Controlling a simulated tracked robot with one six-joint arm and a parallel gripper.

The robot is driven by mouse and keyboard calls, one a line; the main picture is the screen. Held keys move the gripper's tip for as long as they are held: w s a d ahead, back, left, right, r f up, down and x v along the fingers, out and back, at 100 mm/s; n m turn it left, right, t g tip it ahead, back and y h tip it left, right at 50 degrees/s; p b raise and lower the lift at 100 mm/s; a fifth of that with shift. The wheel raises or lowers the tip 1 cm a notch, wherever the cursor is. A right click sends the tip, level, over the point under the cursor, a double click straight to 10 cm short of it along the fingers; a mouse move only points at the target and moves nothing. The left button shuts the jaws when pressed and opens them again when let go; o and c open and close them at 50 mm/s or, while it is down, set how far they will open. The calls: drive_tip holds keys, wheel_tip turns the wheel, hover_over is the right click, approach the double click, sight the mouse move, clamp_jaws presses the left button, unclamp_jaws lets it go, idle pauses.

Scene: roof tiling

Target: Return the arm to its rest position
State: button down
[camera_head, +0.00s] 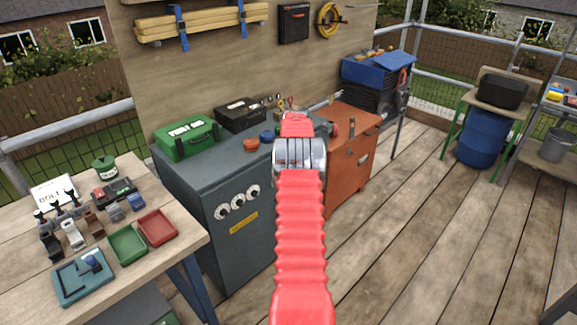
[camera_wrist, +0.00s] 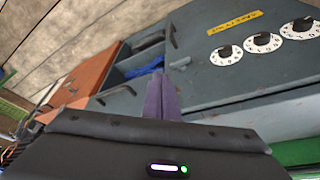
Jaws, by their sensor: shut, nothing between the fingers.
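My arm (camera_head: 302,225), in a red ribbed sleeve with a silver joint, reaches forward from the bottom centre of the head view. It is stretched out toward the grey cabinet (camera_head: 185,195). My gripper (camera_wrist: 163,78) shows in the wrist view as two purplish fingers side by side, shut and empty. The fingers point toward the grey cabinet front, which looks tilted and upside down there. In the head view the gripper is not clearly seen, hidden behind the arm's far end.
The orange cabinet (camera_head: 352,165) stands close right of the arm. A wooden table (camera_head: 180,208) with trays and clamps is at left. A green toolbox (camera_head: 186,138) sits on the grey cabinet. A blue barrel (camera_head: 480,138) stands far right. The plank floor (camera_head: 420,230) at right is clear.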

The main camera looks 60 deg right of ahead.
idle(0.6)
drive_tip(key=s+a+f+g+y, duration=0.1)
drive_tip(key=s+a+f+y, duration=0.1)
drive_tip(key=s+a+f, duration=0.35)
drive_tip(key=a+r+n, duration=0.1)
drive_tip(key=a+r, duration=0.5)
drive_tip(key=a, duration=0.5)
drive_tip(key=a+r+n, duration=0.1)
drive_tip(key=a+r, duration=0.5)
drive_tip(key=a, duration=0.5)
drive_tip(key=a+r, duration=0.6)
drive_tip(key=a, duration=0.5)
drive_tip(key=s+a+r+n+t, duration=0.1)
drive_tip(key=s+a+r, duration=0.3)
drive_tip(key=a, duration=0.6)
drive_tip(key=s+a+r+n+t, duration=0.1)
drive_tip(key=s+a+r+n, duration=0.3)
drive_tip(key=a, duration=0.6)
drive_tip(key=s+a+r+n+t+y, duration=0.1)
drive_tip(key=s+a+r, duration=0.3)
drive_tip(key=a, duration=0.6)
drive_tip(key=shift+s+a+n+t, duration=0.4)
drive_tip(key=shift+s+n, duration=0.3)
drive_tip(key=shift+s, duration=0.3)
